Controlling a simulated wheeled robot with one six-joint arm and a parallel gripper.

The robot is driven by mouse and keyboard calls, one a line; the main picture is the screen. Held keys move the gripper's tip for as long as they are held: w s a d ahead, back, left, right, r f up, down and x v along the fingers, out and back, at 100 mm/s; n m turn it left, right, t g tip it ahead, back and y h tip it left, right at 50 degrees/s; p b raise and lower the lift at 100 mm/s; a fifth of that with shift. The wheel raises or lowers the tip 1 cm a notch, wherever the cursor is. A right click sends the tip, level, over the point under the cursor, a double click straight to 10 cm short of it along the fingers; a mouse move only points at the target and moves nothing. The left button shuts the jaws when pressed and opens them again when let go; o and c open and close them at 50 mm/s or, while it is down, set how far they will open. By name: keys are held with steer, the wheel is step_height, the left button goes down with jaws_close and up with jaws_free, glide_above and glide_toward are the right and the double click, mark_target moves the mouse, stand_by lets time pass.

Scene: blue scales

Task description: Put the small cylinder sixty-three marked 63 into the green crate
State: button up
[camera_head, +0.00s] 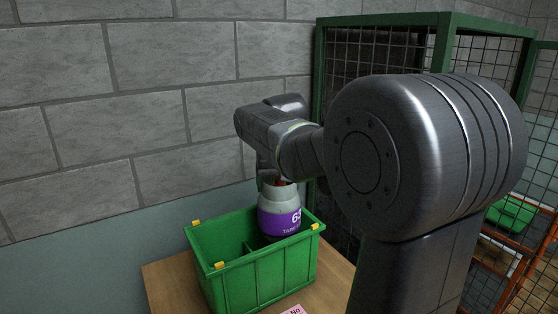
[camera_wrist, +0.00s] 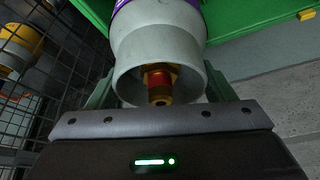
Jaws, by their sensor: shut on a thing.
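The small cylinder (camera_head: 279,222) is grey with a purple band; a white "6" and part of another digit show on it. It hangs upright at the green crate (camera_head: 262,280), its lower end inside the crate's opening. My gripper (camera_head: 274,180) is above it, shut on its collar. The wrist view shows the cylinder's collar (camera_wrist: 158,55) with a red and brass valve (camera_wrist: 160,84) between my gripper's fingers (camera_wrist: 160,98). Whether the cylinder's base touches the crate floor is hidden by the front wall.
The crate stands on a wooden table (camera_head: 165,284) with a pink label (camera_head: 292,311) at its front. A grey block wall (camera_head: 150,120) is close behind. A green mesh cage (camera_head: 320,110) stands at the right.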

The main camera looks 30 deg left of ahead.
mark_target(283, 206)
step_height(283, 206, down, 15)
steer(key=shift+f, duration=0.1)
stand_by(0.4)
steer(key=shift+f, duration=0.1)
steer(key=o, duration=2.1)
steer(key=shift+f, duration=0.1)
steer(key=shift+c, duration=0.2)
steer(key=shift+r, duration=0.35)
steer(key=v, duration=1.1)
steer(key=shift+s+d+r, duration=0.2)
steer(key=shift+d+r, duration=0.05)
